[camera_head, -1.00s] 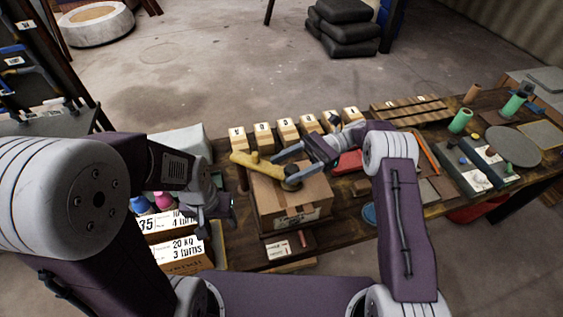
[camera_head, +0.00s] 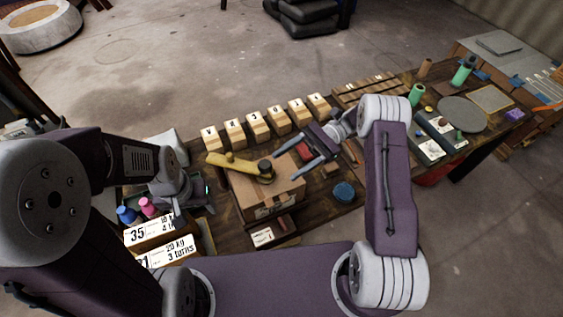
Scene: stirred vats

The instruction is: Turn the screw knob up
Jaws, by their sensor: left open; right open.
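A yellow lever-like piece (camera_head: 232,162) lies on top of a cardboard box (camera_head: 252,199) in the middle of the table. A dark round knob (camera_head: 265,168) stands at its right end; I cannot tell for sure that it is the screw knob. My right gripper (camera_head: 279,166) is open and empty, reaching in from the right, its two long fingers pointing at the dark knob. I cannot tell whether they touch it. My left gripper (camera_head: 205,190) is open at the left of the box, partly hidden and apart from the knob.
Several lettered wooden blocks (camera_head: 257,127) stand in a row behind the box. Blue and pink bottles (camera_head: 148,207) and printed weight labels (camera_head: 165,252) are at the left. A blue round piece (camera_head: 344,191) lies right of the box. Green cylinders (camera_head: 416,95) stand at the far right.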

